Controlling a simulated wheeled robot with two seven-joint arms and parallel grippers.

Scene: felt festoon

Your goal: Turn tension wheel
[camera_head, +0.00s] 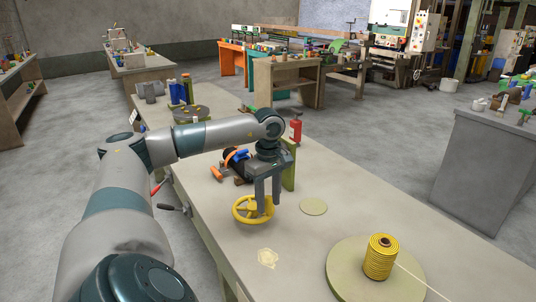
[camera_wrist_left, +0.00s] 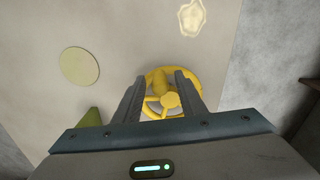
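The yellow tension wheel (camera_head: 241,214) sits at the left edge of the workbench, with its spokes and rim partly hidden behind my left gripper in the head view. My left gripper (camera_head: 268,204) points down at the wheel's right side, its two fingers apart. In the left wrist view the wheel (camera_wrist_left: 171,101) shows between and beyond the open fingers of the left gripper (camera_wrist_left: 160,80). The frames do not clearly show whether the fingers touch the rim. My right gripper is in neither view.
A spool of yellow cord (camera_head: 380,257) stands on a round disc (camera_head: 345,283) at the right front. A flat round pad (camera_head: 313,207) lies right of the wheel. The bench front is mostly clear.

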